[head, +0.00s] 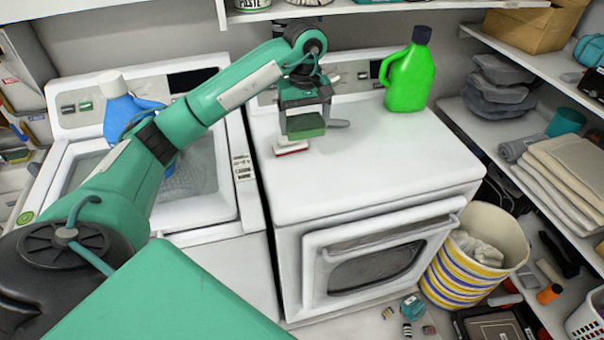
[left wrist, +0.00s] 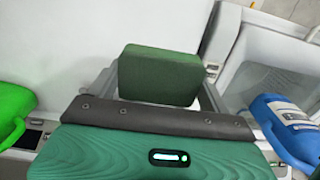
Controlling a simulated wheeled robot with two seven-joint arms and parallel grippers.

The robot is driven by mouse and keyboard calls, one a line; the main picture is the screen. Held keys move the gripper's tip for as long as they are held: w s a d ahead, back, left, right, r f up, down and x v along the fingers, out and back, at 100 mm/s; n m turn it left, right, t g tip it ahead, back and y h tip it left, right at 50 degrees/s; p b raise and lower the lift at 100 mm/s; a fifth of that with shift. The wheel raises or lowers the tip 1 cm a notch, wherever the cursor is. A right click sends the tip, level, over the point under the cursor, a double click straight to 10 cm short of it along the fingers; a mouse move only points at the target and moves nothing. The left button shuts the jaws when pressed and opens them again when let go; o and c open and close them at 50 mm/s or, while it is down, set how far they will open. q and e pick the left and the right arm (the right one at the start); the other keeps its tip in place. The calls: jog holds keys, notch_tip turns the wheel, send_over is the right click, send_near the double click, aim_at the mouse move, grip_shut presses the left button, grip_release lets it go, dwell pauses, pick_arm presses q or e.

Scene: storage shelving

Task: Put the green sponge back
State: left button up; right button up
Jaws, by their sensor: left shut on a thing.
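The green sponge (head: 306,126) is a dark green block between the fingers of my left gripper (head: 305,118), above the top of the dryer (head: 375,165). In the left wrist view the sponge (left wrist: 160,76) sits between the fingers of my left gripper (left wrist: 158,95), which is shut on it. Just below it in the head view, a white and red item (head: 291,148) lies on the dryer top. I cannot tell whether the sponge touches that item. My right gripper is not in view.
A bright green jug (head: 408,75) stands at the dryer's back right. A blue bottle (head: 122,108) stands by the washer (head: 200,165) on the left. Shelves with towels (head: 570,165) line the right side. A striped basket (head: 475,255) stands on the floor. The dryer's front top is clear.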

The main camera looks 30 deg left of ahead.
pick_arm(q)
jog(key=p, duration=0.4)
send_over(304, 181)
notch_tip(304, 181, down, 13)
jog(key=shift+f, duration=0.1)
notch_tip(304, 181, down, 4)
jog(key=shift+r+p, duration=0.2)
jog(key=shift+p, duration=0.5)
jog(key=shift+f, duration=0.2)
jog(key=shift+a, duration=0.1)
jog(key=shift+f, duration=0.1)
jog(key=shift+f+b, duration=0.15)
jog(key=shift+b, duration=0.15)
jog(key=o, duration=0.9)
